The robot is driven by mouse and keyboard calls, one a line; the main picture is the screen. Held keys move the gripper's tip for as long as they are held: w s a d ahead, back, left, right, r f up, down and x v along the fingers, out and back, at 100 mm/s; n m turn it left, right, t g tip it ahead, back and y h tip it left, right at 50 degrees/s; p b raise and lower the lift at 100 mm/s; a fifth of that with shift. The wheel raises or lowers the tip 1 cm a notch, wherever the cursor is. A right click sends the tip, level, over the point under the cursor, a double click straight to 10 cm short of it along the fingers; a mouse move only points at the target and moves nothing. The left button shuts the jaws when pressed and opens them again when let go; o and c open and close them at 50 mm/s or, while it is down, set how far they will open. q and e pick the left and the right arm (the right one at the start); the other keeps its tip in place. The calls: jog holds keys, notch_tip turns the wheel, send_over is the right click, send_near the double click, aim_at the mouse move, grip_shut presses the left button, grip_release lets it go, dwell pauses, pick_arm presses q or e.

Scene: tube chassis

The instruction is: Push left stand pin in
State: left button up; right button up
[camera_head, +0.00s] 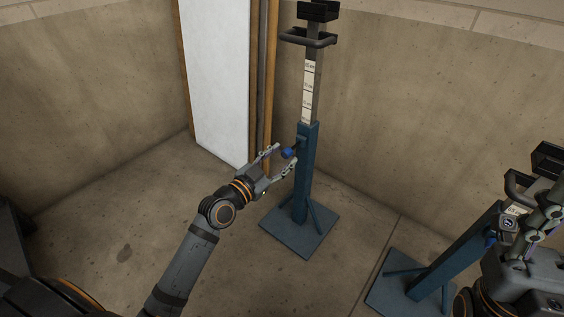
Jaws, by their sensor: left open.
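The left stand (306,175) is a blue upright post on a square base plate, with a grey inner bar (314,105) marked with a scale and a dark handle near the top. Its pin has a blue knob (288,153) on the left side of the post. My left gripper (286,156) is open, with one finger on each side of the knob. Whether the fingers touch it, and how deep the pin sits, I cannot tell. My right gripper (523,222) is at the right edge, in front of the upper part of the right stand (455,255); its grip is unclear.
The right stand has its own base plate (400,285) on the floor and a dark handle (518,187), partly hidden by my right arm. A white panel (215,80) with wooden posts stands behind the left stand. Concrete walls enclose the back; the left floor is clear.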

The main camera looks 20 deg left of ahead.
pick_arm(q)
jog(key=shift+w+d, duration=0.15)
jog(key=shift+w, duration=0.2)
grip_shut()
